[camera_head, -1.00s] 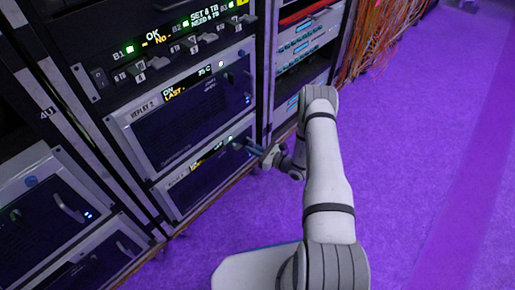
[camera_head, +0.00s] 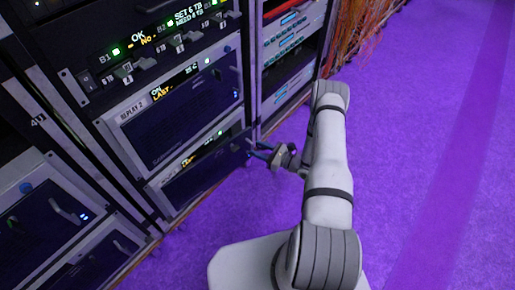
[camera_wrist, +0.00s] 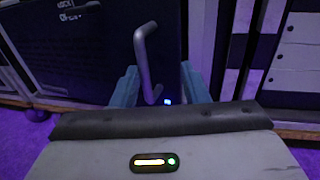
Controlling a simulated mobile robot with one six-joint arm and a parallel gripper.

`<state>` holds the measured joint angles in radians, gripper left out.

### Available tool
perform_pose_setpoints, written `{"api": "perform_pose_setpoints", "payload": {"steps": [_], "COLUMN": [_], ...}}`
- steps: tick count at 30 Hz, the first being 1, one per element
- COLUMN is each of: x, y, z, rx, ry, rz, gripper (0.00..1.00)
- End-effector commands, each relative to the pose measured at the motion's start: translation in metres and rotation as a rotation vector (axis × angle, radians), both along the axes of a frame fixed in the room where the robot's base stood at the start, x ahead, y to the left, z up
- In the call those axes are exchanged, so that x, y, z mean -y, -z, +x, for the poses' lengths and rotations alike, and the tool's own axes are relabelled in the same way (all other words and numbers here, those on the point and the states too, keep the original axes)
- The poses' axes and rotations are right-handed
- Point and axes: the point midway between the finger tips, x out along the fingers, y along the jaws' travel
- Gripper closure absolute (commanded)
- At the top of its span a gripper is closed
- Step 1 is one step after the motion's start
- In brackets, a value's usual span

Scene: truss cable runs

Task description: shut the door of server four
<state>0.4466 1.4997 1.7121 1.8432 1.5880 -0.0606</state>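The lowest server in the middle rack has a dark door (camera_head: 205,173) with a lit display above it. Its right edge seems to stand a little out from the rack, as if ajar. I cannot read a number four on it. In the wrist view, the dark door panel (camera_wrist: 100,50) fills the upper left and carries a grey bar handle (camera_wrist: 143,60) near its right edge. My gripper (camera_head: 257,150) is at that right edge. In the wrist view its blue fingers (camera_wrist: 160,88) are apart, one on each side of the handle's lower end. Contact cannot be told.
Above is the server marked REPLAY 2 (camera_head: 175,105), its door looking shut. Another server (camera_head: 50,215) stands in the left rack. Orange cables (camera_head: 358,40) hang at the back right. The purple floor (camera_head: 430,150) to the right is clear.

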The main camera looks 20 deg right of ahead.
Motion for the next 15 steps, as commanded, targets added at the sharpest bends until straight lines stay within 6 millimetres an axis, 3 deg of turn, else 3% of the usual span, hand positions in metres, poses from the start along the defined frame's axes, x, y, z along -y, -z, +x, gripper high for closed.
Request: {"api": "perform_pose_setpoints", "payload": {"steps": [7,15], "x": [0.013,0.022], "y": [-0.002,-0.001], "z": [-0.004,-0.021], "rx": [0.008,0.003], "ry": [0.018,0.011], "rz": [-0.005,-0.001], "gripper": [0.86,0.86]}}
